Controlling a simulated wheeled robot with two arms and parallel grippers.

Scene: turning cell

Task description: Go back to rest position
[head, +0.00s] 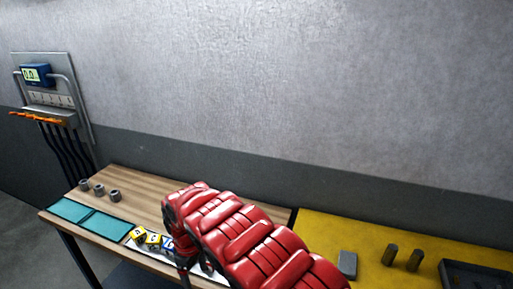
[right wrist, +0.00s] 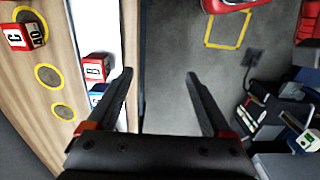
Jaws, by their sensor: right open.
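My right arm, in red padded covers, reaches in from the lower right of the head view over the wooden table (head: 150,190). Its dark gripper (head: 186,264) is at the table's front edge, partly hidden by the arm. In the right wrist view the right gripper (right wrist: 160,75) is open, with nothing between its fingers and grey floor below. Beside its left finger are a red lettered block (right wrist: 95,67) and a blue block (right wrist: 97,95) on a white strip (right wrist: 103,30), apart from the jaws. My left gripper is not in view.
Yellow lettered blocks (head: 137,235) sit near the gripper. Teal mats (head: 105,226) and grey cylinders (head: 99,190) lie farther left. A yellow table (head: 330,230) at right holds a grey block (head: 347,264), brown cylinders (head: 390,254) and a dark tray (head: 480,275). A meter panel (head: 50,95) hangs on the wall.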

